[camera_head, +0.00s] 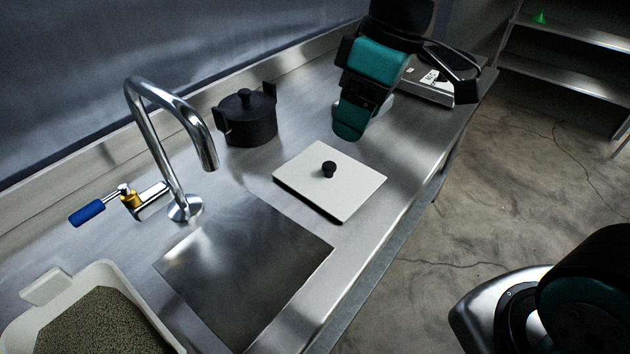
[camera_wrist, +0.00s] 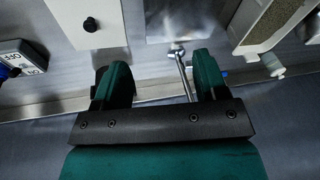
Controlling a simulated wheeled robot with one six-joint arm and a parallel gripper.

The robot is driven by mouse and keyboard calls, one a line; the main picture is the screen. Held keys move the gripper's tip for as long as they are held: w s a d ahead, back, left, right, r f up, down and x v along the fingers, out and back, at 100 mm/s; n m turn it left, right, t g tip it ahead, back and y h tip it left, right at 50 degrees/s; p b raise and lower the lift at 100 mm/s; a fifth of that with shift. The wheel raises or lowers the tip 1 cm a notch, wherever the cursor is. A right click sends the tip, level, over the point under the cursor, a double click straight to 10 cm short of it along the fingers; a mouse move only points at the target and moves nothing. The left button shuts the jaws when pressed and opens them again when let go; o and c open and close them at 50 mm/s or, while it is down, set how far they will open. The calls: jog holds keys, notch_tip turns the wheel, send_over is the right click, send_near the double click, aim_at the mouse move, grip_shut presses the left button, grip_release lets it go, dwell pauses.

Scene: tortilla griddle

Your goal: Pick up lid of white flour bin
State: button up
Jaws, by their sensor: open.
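The lid (camera_head: 348,196) is a flat, pale, square plate with a black knob (camera_head: 329,169) at its middle. It lies flat at counter level right of the sink area; I cannot make out bin walls beneath it. In the wrist view the lid (camera_wrist: 70,18) shows at the top left, partly cut off by the frame edge. My gripper (camera_head: 350,120) is above the counter, behind the lid in the head view and apart from it. In the wrist view my gripper (camera_wrist: 160,76) has its two teal fingers spread, with nothing held between them.
A black lidded pot (camera_head: 248,122) stands behind the lid to the left. A tall chrome faucet (camera_head: 163,150) rises beside the sink area (camera_head: 240,265). A white container (camera_head: 128,285) of grain is at front left. A metal device (camera_head: 430,88) sits at the back right.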

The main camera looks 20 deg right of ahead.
jog(key=w+d+f+n+h+b, duration=0.1)
jog(key=w+d+f+n+b, duration=0.1)
jog(key=w+f, duration=0.5)
jog(key=w+d+f+n+h+b, duration=0.1)
jog(key=w+d+f+n+b, duration=0.15)
jog(key=w, duration=0.85)
jog(key=p, duration=0.3)
send_over(329, 164)
jog(key=f, duration=1.1)
jog(key=shift+s+d+f, duration=0.2)
jog(key=shift+s+d, duration=0.05)
jog(key=shift+s, duration=0.05)
jog(key=shift+w+a+f+p, duration=0.15)
jog(key=shift+f+p, duration=0.3)
jog(key=shift+f, duration=1.15)
jog(key=shift+w+a+f+p, duration=0.1)
jog(key=shift+f+p, duration=0.3)
jog(key=shift+f, duration=1.15)
jog(key=shift+c, duration=0.2)
jog(key=c, duration=1)
